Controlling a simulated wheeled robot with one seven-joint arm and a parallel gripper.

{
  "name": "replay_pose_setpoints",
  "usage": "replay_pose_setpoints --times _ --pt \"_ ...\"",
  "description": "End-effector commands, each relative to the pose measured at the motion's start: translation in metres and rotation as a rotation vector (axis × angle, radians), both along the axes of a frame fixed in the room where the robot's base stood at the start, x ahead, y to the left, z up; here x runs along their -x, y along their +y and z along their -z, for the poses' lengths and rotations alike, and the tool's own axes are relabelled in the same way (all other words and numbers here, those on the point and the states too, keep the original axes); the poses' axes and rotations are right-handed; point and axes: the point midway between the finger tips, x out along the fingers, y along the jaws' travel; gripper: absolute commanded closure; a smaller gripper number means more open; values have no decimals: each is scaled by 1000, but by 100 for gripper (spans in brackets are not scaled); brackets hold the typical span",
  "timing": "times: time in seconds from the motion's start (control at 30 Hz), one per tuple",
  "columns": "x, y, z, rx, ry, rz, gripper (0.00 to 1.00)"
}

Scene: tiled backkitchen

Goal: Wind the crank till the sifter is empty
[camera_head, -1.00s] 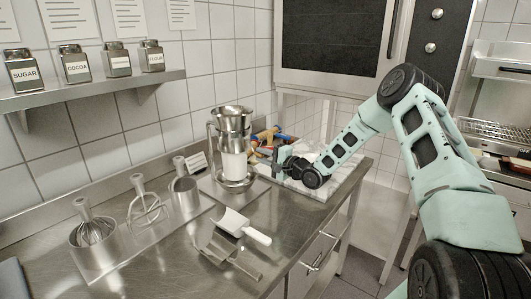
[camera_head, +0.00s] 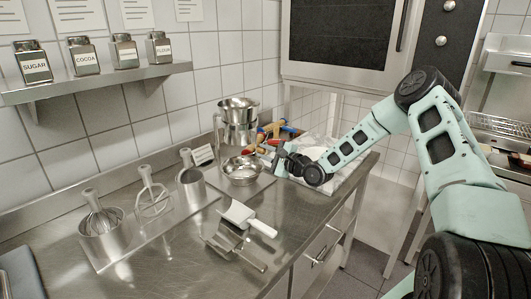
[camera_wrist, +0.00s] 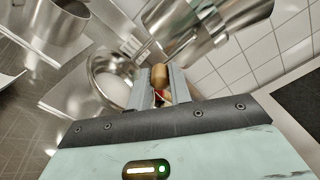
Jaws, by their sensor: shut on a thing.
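The metal sifter (camera_head: 238,132) is held upright on a stand above a shiny bowl (camera_head: 243,180). In the wrist view the sifter (camera_wrist: 185,35) slants across the top, and the bowl (camera_wrist: 92,78) holds white powder (camera_wrist: 114,90). No white stream shows between sifter and bowl. The inside of the sifter cannot be seen. My gripper (camera_head: 277,158) is to the right of the sifter. In the wrist view my gripper (camera_wrist: 157,84) is shut on the wooden crank knob (camera_wrist: 159,76). The rest of the crank is mostly hidden.
Colourful-handled items (camera_head: 275,132) lie behind my gripper. A white scoop (camera_head: 248,219) and a metal tool (camera_head: 232,246) lie in front of the bowl. A jar shelf (camera_head: 110,80) is on the wall.

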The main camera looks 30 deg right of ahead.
Motion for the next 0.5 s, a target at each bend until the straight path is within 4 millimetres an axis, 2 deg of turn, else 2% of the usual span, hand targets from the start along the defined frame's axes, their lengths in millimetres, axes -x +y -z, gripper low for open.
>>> replay_pose_setpoints --times 0.23,0.27,0.3,0.33,0.5 --pt "1 -1 2 0 4 1 100" --pt "1 -1 2 0 4 1 72" --pt "1 -1 2 1 4 1 60" --pt "1 -1 2 1 4 1 58" --pt "0 0 1 2 2 0 58"
